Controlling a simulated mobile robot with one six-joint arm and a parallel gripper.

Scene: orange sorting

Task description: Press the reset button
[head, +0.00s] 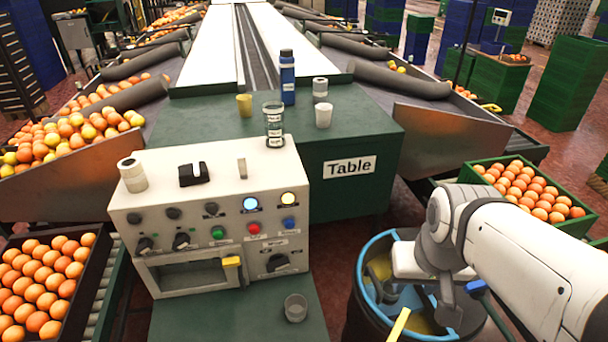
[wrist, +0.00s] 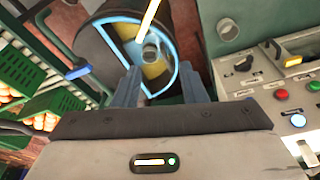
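The control box (head: 215,205) stands at centre left in the head view. Its front has a green button (head: 218,232), a red button (head: 253,228) and a blue button (head: 288,223), with small labels too small to read. Above them glow a blue lamp (head: 250,204) and a pale yellow lamp (head: 288,199). In the wrist view the red button (wrist: 281,95) and green button (wrist: 314,86) show at the right. My gripper (wrist: 162,82) is open and empty, with its fingers apart. It is right of the box, over a blue-rimmed bin (head: 365,282), touching no button.
A glass cup (head: 295,307) stands on the green shelf before the box. A yellow stick (head: 398,325) rises at the bin. Behind the box, the green table (head: 360,130) holds a blue bottle (head: 287,80) and cups. Orange crates stand left and right.

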